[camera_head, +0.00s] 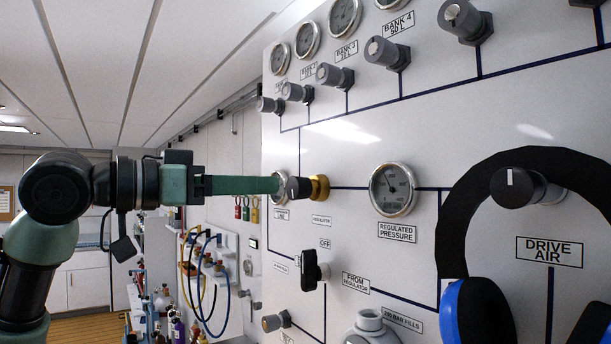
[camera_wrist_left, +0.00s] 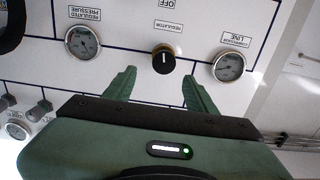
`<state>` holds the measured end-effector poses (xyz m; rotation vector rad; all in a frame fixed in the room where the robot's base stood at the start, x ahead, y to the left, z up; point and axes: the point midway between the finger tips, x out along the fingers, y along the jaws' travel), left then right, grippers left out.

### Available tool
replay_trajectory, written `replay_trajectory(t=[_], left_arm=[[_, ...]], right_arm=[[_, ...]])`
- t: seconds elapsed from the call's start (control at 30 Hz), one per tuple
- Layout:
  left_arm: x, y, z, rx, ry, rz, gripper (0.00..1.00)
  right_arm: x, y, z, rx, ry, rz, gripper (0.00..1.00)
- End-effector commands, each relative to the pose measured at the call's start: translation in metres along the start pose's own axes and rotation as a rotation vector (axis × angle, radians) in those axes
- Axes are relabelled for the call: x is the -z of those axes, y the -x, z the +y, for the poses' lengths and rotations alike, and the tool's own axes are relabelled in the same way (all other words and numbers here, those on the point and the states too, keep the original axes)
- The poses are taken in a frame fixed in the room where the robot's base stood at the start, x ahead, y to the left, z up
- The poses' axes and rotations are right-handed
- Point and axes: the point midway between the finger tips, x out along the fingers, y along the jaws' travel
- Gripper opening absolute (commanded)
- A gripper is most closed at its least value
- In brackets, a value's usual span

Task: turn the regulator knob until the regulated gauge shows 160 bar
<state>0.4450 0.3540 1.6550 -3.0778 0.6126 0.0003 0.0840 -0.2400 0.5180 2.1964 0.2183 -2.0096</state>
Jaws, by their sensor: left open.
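The regulator knob (camera_head: 298,188) is black with a gold collar and sticks out of the white panel. In the left wrist view the knob (camera_wrist_left: 163,59) shows a white pointer line, roughly upright in that picture. My left gripper (camera_head: 279,185) is open, its green fingers pointing at the panel. In the wrist view its fingertips (camera_wrist_left: 159,73) are spread, with the knob just beyond and between them; I see no contact. The regulated pressure gauge (camera_head: 393,189) is right of the knob; its needle points up and left, but its numbers are too small to read.
The compressor line gauge (camera_head: 280,187) is partly hidden behind my left fingers. A black-handled valve (camera_head: 314,270) sits below the knob. Blue and black headphones (camera_head: 478,310) hang at the right by the drive air knob (camera_head: 525,186). Several gauges and knobs line the panel's top.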

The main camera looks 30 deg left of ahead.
Motion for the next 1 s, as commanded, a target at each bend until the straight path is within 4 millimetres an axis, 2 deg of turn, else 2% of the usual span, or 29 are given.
replay_trajectory(t=[0.23, 0.4, 0.77, 0.97, 1.0], left_arm=[[0.003, -0.042, 0.001, -0.003, 0.001, -0.003, 0.56], [0.002, -0.061, 0.001, -0.002, 0.001, -0.001, 0.56], [0.000, -0.068, 0.000, 0.000, 0.000, 0.001, 0.56], [0.000, -0.067, 0.000, 0.001, 0.000, 0.001, 0.04], [0.000, -0.067, 0.000, 0.001, 0.000, 0.001, 0.00]], right_arm=[[0.007, 0.020, -0.013, 0.015, -0.001, 0.007, 0.36], [0.008, 0.027, -0.010, 0.013, 0.001, 0.008, 0.36], [0.006, 0.028, 0.002, -0.002, 0.002, 0.005, 0.36], [0.006, 0.028, 0.002, -0.002, 0.001, 0.005, 0.36], [0.006, 0.028, 0.002, -0.002, 0.001, 0.005, 0.36]])
